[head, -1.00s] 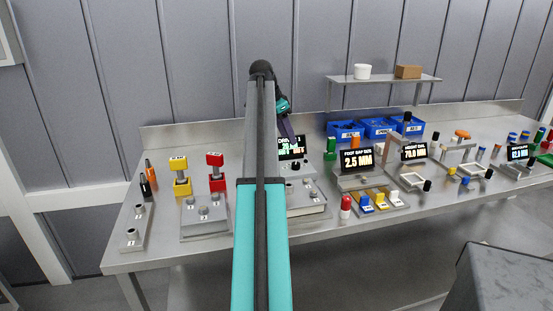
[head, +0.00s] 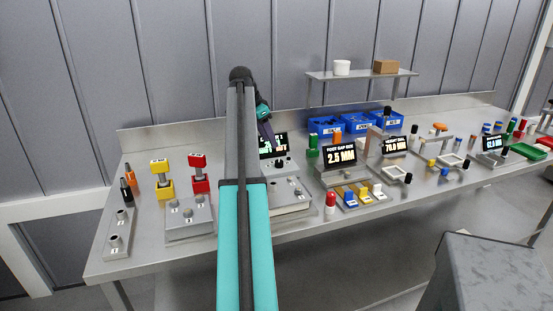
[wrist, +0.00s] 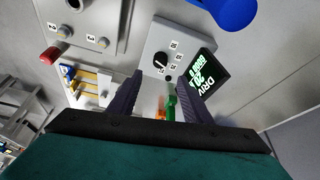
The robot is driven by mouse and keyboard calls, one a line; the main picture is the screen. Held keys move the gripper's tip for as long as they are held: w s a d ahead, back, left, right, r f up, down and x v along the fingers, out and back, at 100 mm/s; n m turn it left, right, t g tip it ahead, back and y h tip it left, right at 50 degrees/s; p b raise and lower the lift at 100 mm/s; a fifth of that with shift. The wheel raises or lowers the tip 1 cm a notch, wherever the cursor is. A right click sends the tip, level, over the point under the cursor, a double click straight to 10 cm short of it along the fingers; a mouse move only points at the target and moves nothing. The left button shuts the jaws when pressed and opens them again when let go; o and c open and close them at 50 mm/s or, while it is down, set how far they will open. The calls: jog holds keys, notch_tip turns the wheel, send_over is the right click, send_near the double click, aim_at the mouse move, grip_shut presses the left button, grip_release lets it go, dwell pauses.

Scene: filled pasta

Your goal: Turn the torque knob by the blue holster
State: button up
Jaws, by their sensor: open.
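The torque knob (wrist: 160,61) is a small black dial on a light grey box, with several number labels around it. A dark knob (head: 280,163) shows on the grey box beside the driver display in the head view. The driver display (wrist: 201,74) has lit text and shows in the head view too (head: 277,144). My gripper (wrist: 159,80) is open, its two dark purple fingers apart and empty, with the knob ahead between the tips. In the head view my gripper (head: 266,133) hangs by the display. A blue rounded part (wrist: 233,10), possibly the holster, is cut off at the top edge.
A green post (head: 313,146) and a foot gap display (head: 340,155) stand right of the box. A red-topped cylinder (head: 330,203) is near the front edge. Blue bins (head: 357,123) stand behind. Yellow (head: 163,188) and red (head: 199,182) blocks stand left of my arm.

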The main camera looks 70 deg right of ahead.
aim_at(279, 161)
jog(key=p+x, duration=0.1)
jog(key=x, duration=0.9)
jog(key=shift+s+d+f, duration=0.15)
jog(key=shift+f, duration=0.15)
jog(key=c, duration=1)
jog(key=shift+c, duration=0.3)
